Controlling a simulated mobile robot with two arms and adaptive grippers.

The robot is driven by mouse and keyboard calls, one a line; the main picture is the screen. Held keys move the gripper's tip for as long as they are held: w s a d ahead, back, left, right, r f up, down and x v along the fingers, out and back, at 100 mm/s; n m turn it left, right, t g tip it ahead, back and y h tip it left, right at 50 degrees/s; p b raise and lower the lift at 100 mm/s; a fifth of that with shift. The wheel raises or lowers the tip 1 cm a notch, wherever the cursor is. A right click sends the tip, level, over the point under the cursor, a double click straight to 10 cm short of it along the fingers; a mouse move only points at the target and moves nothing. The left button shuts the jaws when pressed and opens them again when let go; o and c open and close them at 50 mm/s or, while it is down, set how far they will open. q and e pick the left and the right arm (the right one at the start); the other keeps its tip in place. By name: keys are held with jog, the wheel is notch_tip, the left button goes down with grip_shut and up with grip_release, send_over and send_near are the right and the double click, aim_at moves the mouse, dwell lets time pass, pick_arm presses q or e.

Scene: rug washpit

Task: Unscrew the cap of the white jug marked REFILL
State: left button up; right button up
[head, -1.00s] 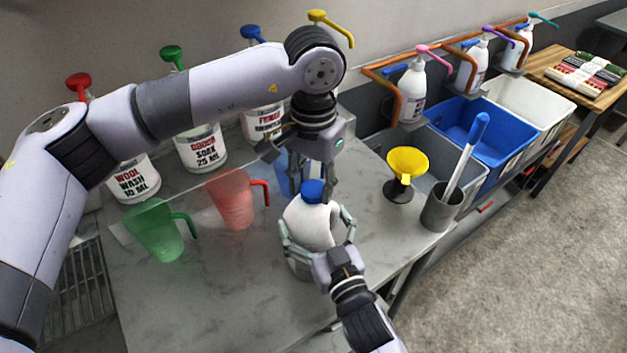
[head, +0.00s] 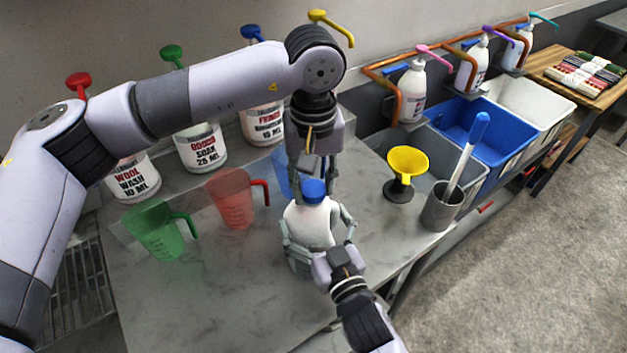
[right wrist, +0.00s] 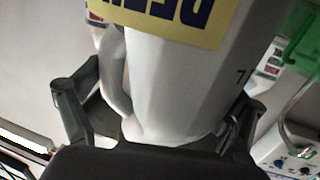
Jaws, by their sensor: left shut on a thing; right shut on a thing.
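The white jug (head: 309,224) stands upright near the front edge of the grey counter, with a blue cap (head: 313,191) on its neck. My left gripper (head: 313,178) points down from above and is shut on the cap. The cap's threads and seating are hidden. My right gripper (head: 318,232) comes from the front and is shut around the jug's body, one finger on each side. In the right wrist view the jug (right wrist: 180,85) fills the middle, between the fingers. Its yellow label (right wrist: 178,18) carries dark letters, upside down and cut off.
Green (head: 158,232), red (head: 231,200) and blue (head: 283,172) measuring jugs stand left of and behind the jug. Pump containers line the wall. A yellow funnel (head: 408,160) and a grey pot (head: 442,208) with a blue-handled tool stand to the right. The front left counter is clear.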

pick_arm(q)
jog(key=n, duration=2)
jog(key=shift+r+n, duration=0.1)
jog(key=shift+n, duration=0.2)
jog(key=n, duration=2.5)
jog(key=shift+r, duration=0.25)
jog(key=shift+r, duration=0.9)
